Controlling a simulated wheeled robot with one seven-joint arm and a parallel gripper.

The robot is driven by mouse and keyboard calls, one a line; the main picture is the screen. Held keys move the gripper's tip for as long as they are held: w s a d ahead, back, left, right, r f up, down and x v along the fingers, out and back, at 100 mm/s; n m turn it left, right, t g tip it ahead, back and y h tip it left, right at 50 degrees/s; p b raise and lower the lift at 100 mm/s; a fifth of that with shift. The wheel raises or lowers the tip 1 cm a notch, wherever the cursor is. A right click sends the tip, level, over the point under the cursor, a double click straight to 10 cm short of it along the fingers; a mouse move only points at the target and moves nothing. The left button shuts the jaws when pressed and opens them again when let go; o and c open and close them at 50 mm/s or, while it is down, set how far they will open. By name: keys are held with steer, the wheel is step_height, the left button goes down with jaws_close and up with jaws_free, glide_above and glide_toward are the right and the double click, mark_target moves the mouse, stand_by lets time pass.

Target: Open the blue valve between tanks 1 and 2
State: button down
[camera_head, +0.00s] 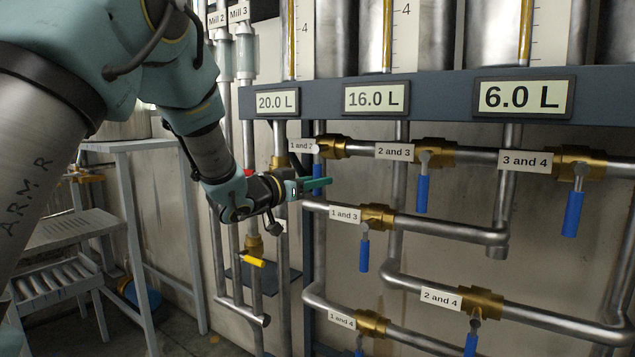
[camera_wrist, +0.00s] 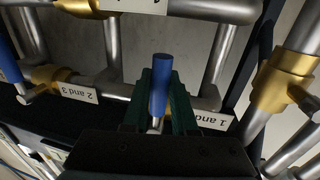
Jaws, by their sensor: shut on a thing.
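The valve labelled "1 and 2" (camera_head: 331,147) is brass and sits on the top pipe, left of the "2 and 3" valve. Its blue handle (camera_head: 318,168) hangs down, crosswise to the pipe, partly hidden by my gripper (camera_head: 320,184). In the wrist view, the blue handle (camera_wrist: 160,88) stands between the two green fingers of my gripper (camera_wrist: 160,76), which is shut on it. The "1 and 2" label (camera_wrist: 208,119) is upside down there and partly covered by a finger.
The "2 and 3" valve (camera_head: 436,153) and "3 and 4" valve (camera_head: 574,163) share the top pipe, blue handles down. Below are the "1 and 3" valve (camera_head: 378,217) and "2 and 4" valve (camera_head: 480,302). Level displays read 20.0 L (camera_head: 278,102), 16.0 L (camera_head: 376,98) and 6.0 L (camera_head: 524,97).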

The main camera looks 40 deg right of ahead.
steer(key=shift+s, duration=0.1)
stand_by(0.3)
steer(key=s+r+n+t, duration=0.1)
steer(key=s+r+n, duration=0.1)
steer(key=n, duration=0.4)
steer(key=s+d+r+n+t+h, duration=0.1)
steer(key=s+r+n, duration=0.1)
steer(key=n, duration=0.4)
steer(key=s+d+r+n+t, duration=0.1)
steer(key=s+r+n, duration=0.1)
steer(key=n, duration=0.3)
steer(key=shift+s+r+n+t+h+b, duration=0.15)
steer(key=shift+s+n+t+h+b, duration=0.15)
steer(key=shift+s+n+b, duration=0.15)
steer(key=shift+r+n+t, duration=0.3)
steer(key=shift+r+n, duration=0.4)
steer(key=shift+n, duration=0.55)
steer(key=c, duration=0.7)
jaws_free()
steer(key=shift+a, duration=0.1)
